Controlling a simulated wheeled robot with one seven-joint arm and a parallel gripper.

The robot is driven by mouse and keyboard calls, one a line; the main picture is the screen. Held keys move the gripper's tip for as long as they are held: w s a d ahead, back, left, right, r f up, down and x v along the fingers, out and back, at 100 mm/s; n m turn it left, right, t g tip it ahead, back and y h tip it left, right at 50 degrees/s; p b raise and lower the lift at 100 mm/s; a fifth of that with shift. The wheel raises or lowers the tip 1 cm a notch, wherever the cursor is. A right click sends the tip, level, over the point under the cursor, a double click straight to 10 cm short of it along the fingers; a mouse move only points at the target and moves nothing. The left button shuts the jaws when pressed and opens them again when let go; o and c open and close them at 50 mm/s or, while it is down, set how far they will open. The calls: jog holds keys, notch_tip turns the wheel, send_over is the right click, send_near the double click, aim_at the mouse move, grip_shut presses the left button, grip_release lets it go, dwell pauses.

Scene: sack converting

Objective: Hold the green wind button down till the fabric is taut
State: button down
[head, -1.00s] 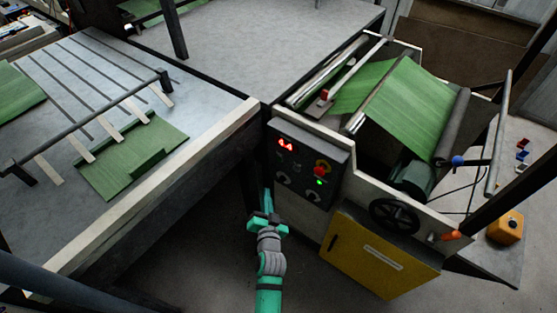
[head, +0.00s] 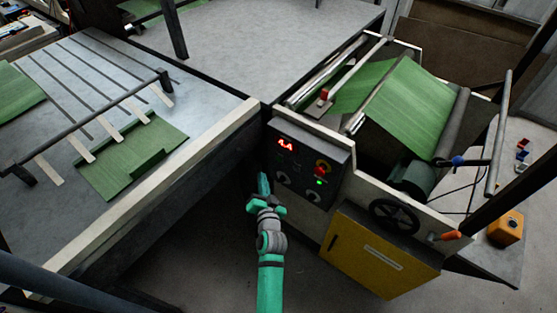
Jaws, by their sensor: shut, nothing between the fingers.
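The control panel (head: 301,160) is a dark box on the machine's front, with a lit red display (head: 287,143), dials and buttons. A small lit green button (head: 319,182) sits low on its right side, below a red button (head: 320,171). The green fabric (head: 412,105) runs over rollers on top of the machine; from here I cannot tell how taut it is. My gripper (head: 263,180) is shut and empty, in front of the panel's lower left, apart from the green button and to its left. Nothing hides the green button.
A black handwheel (head: 394,216) and an orange-handled lever (head: 449,236) stick out right of the panel. A yellow cabinet door (head: 378,255) is below. A table with slats and green fabric pieces (head: 130,160) stands at left. Open floor lies between table and machine.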

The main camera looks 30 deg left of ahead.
aim_at(279, 160)
jog(key=w, duration=0.6)
jog(key=shift+w+d, duration=0.25)
jog(key=shift+d, duration=0.05)
jog(key=shift+w, duration=0.2)
dwell(1.7)
jog(key=shift+w, duration=0.2)
jog(key=shift+w+d, duration=0.1)
jog(key=shift+w, duration=0.35)
dwell(4.5)
